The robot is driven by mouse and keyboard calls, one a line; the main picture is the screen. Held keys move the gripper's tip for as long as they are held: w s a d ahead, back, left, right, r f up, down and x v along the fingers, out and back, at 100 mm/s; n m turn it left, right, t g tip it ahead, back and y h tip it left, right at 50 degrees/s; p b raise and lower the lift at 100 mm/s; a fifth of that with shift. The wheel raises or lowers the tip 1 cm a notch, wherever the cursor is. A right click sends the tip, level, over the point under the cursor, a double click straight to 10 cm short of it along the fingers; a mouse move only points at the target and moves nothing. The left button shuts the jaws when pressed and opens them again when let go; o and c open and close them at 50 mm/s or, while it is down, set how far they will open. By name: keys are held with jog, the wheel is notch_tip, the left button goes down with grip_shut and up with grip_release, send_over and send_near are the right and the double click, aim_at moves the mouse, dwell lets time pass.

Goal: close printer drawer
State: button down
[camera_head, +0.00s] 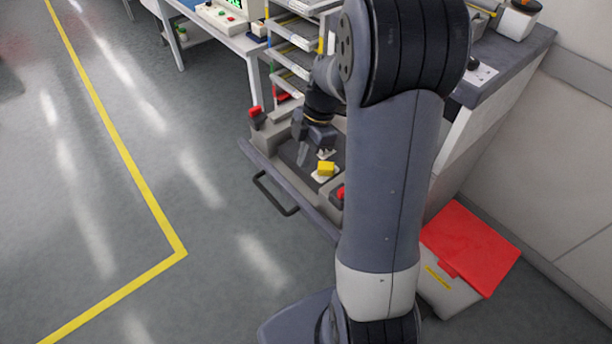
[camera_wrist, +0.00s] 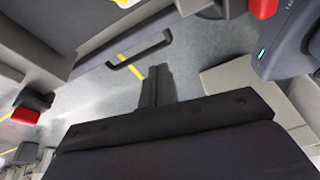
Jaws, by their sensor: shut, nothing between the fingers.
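The printer drawer (camera_head: 266,165) is pulled out from under the machine, its front panel and black handle (camera_head: 272,196) facing the open floor. The handle also shows in the wrist view (camera_wrist: 140,52), beyond the drawer's grey front wall (camera_wrist: 100,46). My gripper (camera_head: 304,157) appears above the drawer's inside, behind the front panel, fingers pointing down. In the wrist view its dark fingers (camera_wrist: 156,85) are together and empty, apart from the handle. My arm hides the drawer's right part and much of the machine.
A yellow block (camera_head: 326,169) sits inside the drawer. Red clips (camera_head: 255,112) stand at its side. A red-lidded bin (camera_head: 468,245) is on the floor at right. A shelf rack (camera_head: 292,40) and workbench (camera_head: 225,35) stand behind. The floor at left is clear.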

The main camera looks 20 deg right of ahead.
aim_at(293, 195)
jog(key=f, duration=0.3)
jog(key=a+f+n, duration=0.1)
jog(key=f, duration=0.3)
jog(key=a+f+n, duration=0.1)
jog(key=f, duration=0.3)
jog(key=shift+w+a+f+p, duration=0.1)
jog(key=shift+w+p, duration=0.25)
jog(key=shift+w, duration=0.05)
jog(key=d, duration=0.1)
jog(key=w+d+p, duration=0.1)
jog(key=shift+d, duration=0.35)
jog(key=shift+w+d, duration=0.15)
jog(key=shift+d, duration=0.45)
